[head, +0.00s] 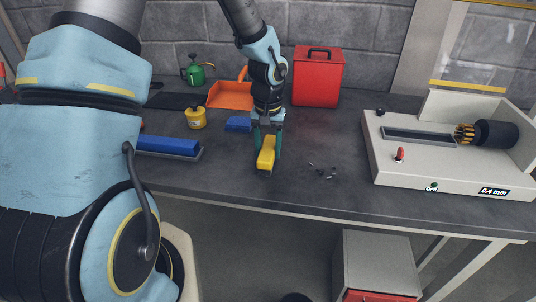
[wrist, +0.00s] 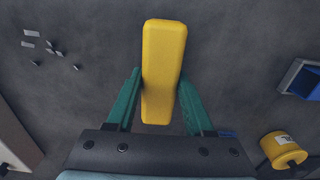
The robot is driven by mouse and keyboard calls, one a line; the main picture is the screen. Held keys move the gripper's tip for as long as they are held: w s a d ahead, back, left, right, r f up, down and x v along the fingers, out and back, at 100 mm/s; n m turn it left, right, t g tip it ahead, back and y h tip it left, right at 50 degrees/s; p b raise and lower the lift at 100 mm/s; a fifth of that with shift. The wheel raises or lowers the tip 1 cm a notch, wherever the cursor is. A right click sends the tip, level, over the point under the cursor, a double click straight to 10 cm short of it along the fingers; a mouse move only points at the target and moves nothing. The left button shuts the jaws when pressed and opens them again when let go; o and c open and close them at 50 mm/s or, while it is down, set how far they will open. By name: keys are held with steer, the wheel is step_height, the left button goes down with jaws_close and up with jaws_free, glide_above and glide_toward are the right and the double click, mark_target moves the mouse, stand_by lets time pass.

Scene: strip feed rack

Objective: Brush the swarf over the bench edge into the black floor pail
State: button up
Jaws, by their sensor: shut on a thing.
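My gripper (head: 267,140) is shut on a yellow block-shaped brush (head: 266,155), a fingertip on each side of it. In the wrist view the brush (wrist: 163,70) lies lengthwise between the green fingers (wrist: 160,97). Its underside is hidden, and I cannot tell if it touches the bench. The swarf (head: 323,171), several small chips, lies on the dark bench (head: 225,182) to the right of the brush, near the front edge. The swarf (wrist: 50,48) is at upper left in the wrist view. A dark rounded rim at the bottom of the head view, likely the black pail (head: 296,297), is mostly cut off.
A pale machine (head: 450,175) stands right of the swarf. A blue item in a tray (head: 170,147), a yellow pot (head: 196,118), an orange dustpan (head: 230,95) and a red can (head: 317,78) stand left and behind. A grey cabinet (head: 375,255) is below the bench.

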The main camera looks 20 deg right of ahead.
mark_target(268, 147)
jaws_close()
steer(key=shift+r, duration=0.1)
step_height(268, 147, up, 10)
steer(key=shift+f+b, duration=0.1)
steer(key=shift+b, duration=0.9)
steer(key=shift+o, duration=0.9)
jaws_free()
steer(key=c, duration=0.8)
steer(key=shift+s+d+f+m+p, duration=0.65)
steer(key=shift+d+f+m+p, duration=0.3)
steer(key=shift+d+m, duration=1.85)
steer(key=shift+s+d+f+m+p, duration=0.7)
steer(key=shift+d+m+p, duration=0.3)
steer(key=shift+d+m, duration=1.8)
steer(key=shift+s+d+f+m+p, duration=0.8)
steer(key=shift+d+m, duration=1.3)
steer(key=shift+m, duration=1.3)
